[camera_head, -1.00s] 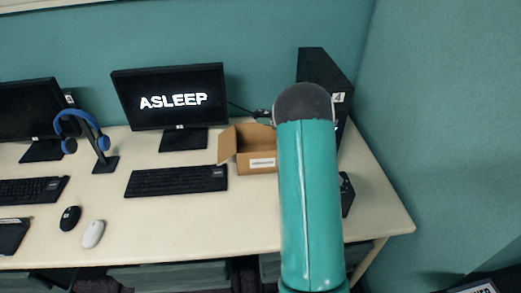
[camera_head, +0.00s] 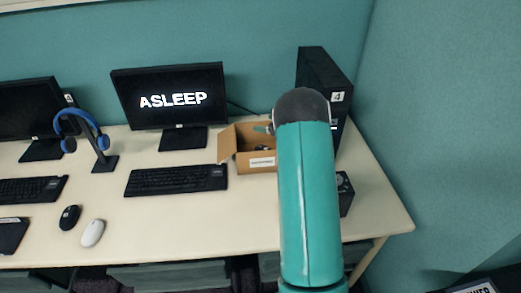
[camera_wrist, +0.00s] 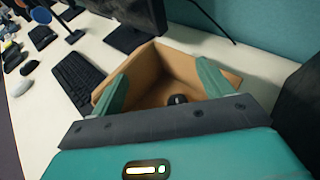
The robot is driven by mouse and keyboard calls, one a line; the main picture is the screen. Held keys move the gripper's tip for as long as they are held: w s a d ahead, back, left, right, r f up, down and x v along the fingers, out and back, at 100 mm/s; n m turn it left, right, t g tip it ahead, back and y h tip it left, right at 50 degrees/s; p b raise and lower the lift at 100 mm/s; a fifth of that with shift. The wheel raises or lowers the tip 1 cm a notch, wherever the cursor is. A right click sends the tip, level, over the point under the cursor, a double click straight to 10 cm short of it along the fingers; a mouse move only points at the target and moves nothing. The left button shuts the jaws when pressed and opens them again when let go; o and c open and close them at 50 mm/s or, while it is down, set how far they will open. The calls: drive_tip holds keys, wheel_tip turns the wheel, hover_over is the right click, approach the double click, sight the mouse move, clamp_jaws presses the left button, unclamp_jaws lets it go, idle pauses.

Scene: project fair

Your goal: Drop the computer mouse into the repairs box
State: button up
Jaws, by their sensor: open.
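The repairs box (camera_head: 243,163) is an open brown cardboard box with a white label on its front, standing on the desk. It fills the middle of the wrist view (camera_wrist: 172,62). A small dark rounded thing, which looks like the computer mouse (camera_wrist: 177,99), lies inside the box. It also shows as a dark shape in the box in the head view (camera_head: 262,147). My gripper (camera_wrist: 160,88) is open over the box, its teal fingers wide apart and nothing between them. In the head view my arm hides most of the gripper and the box's right side.
A black mouse (camera_head: 69,217) and a white mouse (camera_head: 92,233) lie on the desk at the left. A keyboard (camera_head: 176,180) and a monitor (camera_head: 170,98) stand left of the box. A black computer tower (camera_head: 325,75) stands at the right. The front middle of the desk is clear.

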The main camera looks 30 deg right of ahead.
drive_tip(key=v, duration=0.7)
drive_tip(key=shift+s, duration=0.2)
drive_tip(key=shift+d+r, duration=0.1)
drive_tip(key=shift+r, duration=0.1)
drive_tip(key=w+a+r+m+t+h, duration=0.1)
drive_tip(key=a+r+m+h, duration=0.25)
drive_tip(key=r+m, duration=0.5)
drive_tip(key=a+r+m+t+h, duration=0.1)
drive_tip(key=a+r+m+h, duration=0.25)
drive_tip(key=r+m, duration=0.45)
drive_tip(key=s+a+r+m+g+h, duration=0.25)
drive_tip(key=s+a+r+m, duration=0.35)
drive_tip(key=s+a+m, duration=0.3)
drive_tip(key=s+a+f+m+g+y, duration=0.2)
drive_tip(key=s+a+f+m+g, duration=0.1)
drive_tip(key=s+a+m, duration=0.4)
drive_tip(key=s+a+f+m+g+y, duration=0.3)
drive_tip(key=s+a+m, duration=0.4)
drive_tip(key=s+a, duration=0.6)
drive_tip(key=s, duration=0.3)
drive_tip(key=shift+s+g, duration=0.35)
